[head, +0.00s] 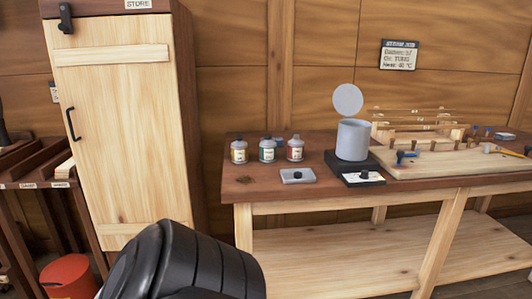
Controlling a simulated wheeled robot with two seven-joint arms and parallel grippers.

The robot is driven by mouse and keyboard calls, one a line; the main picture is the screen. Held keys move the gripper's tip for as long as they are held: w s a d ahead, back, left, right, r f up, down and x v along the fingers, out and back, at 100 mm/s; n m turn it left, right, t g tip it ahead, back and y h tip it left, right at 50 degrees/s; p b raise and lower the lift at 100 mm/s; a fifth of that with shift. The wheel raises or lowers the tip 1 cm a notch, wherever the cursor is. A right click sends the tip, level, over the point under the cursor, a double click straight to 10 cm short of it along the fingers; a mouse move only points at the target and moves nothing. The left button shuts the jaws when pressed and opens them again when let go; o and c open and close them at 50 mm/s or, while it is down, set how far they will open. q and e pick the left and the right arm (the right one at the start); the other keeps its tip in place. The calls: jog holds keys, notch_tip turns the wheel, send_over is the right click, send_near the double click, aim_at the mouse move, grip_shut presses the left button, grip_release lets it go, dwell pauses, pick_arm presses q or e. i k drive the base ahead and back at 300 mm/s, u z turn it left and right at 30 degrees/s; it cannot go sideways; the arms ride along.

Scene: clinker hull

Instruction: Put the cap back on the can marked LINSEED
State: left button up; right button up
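Several small cans stand together on the left part of the bench: a left can (239,152), a middle can (267,152) and a right can (296,152). Their labels are too small to read, so I cannot tell which is marked LINSEED. The left and middle cans have dark tops; the right one has a duller top. Another dark top shows behind, between the middle and right cans. I cannot make out a loose cap for certain. A black part of my own body fills the bottom centre. No fingers of either gripper show.
A grey pot (353,139) with its round lid raised stands on a dark base. A small grey box (298,176) with a black knob lies in front of the cans. A wooden board (440,162) with tools is at right. A tall cupboard (120,130) stands left, a red bucket (68,279) below.

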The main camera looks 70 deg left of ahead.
aim_at(295, 147)
jog(key=i, duration=0.55)
jog(key=u, duration=2.6)
jog(key=i, duration=1)
jog(key=u, duration=0.05)
